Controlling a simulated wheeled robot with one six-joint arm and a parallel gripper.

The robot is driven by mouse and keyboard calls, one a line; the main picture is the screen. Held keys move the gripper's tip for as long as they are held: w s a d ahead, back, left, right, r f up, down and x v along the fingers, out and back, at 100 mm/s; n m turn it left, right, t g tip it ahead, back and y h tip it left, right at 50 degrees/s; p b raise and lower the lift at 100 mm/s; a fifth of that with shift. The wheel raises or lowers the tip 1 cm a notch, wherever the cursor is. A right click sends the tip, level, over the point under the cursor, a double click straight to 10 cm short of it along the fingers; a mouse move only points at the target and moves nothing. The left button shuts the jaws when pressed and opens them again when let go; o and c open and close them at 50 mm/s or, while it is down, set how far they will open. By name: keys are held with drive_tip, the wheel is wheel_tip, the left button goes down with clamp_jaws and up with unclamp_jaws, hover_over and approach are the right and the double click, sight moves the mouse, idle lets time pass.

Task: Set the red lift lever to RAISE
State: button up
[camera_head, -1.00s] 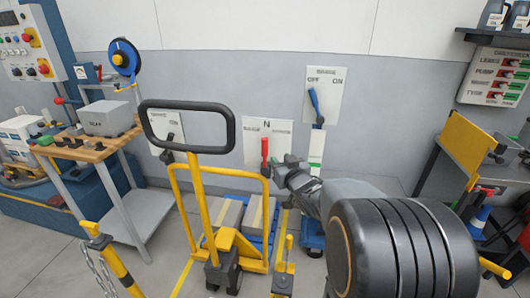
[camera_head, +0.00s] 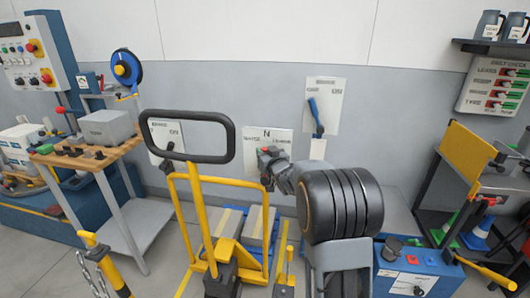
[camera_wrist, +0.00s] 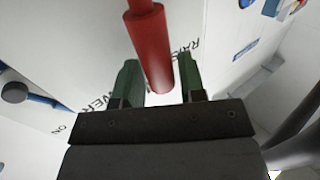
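The red lift lever (camera_wrist: 149,40) stands out from a white plate (camera_head: 282,138) on the wall. In the wrist view its rounded end lies between the two green fingers of my gripper (camera_wrist: 160,78), with a visible gap on each side. My gripper is open around the lever, not closed on it. The plate shows lettering for RAISE at right and LOWER at left in the wrist view. In the head view my gripper (camera_head: 270,162) is in front of the plate below the N mark and hides most of the lever. The lever's exact angle is hard to tell.
A yellow pallet jack with a black loop handle (camera_head: 147,133) stands just left of my gripper. A blue-handled switch plate (camera_head: 328,88) hangs above right. A black knob plate (camera_head: 185,136) is behind the loop. A blue box (camera_head: 420,268) is at lower right.

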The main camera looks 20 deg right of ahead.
drive_tip(key=shift+w, duration=0.35)
clamp_jaws()
